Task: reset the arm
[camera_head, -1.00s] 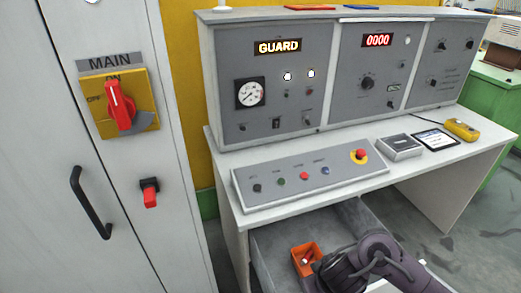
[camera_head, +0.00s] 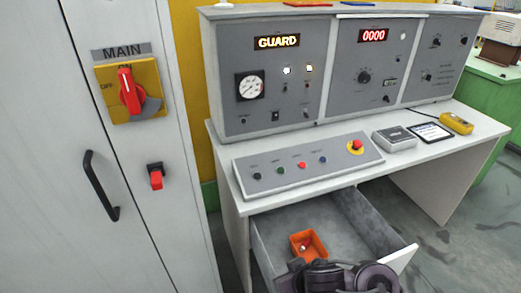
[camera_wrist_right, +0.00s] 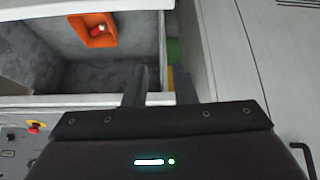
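In the head view, dark rounded links of my arm, apparently the right one, show at the bottom edge in front of the open drawer (camera_head: 385,235). The gripper's fingers cannot be made out there. In the right wrist view, my right gripper (camera_wrist_right: 159,82) shows two dark fingers set apart with nothing between them. They overlap the drawer's edge in the picture, close to the grey cabinet side; contact cannot be told. My left gripper is in neither view.
An orange bin (camera_head: 309,244) with a small red and white item lies in the drawer. Above are the desk's button panel (camera_head: 305,168) and a console with lit "GUARD" and "0000" displays. A cabinet with a red main switch (camera_head: 130,92) and black handle (camera_head: 100,185) stands left.

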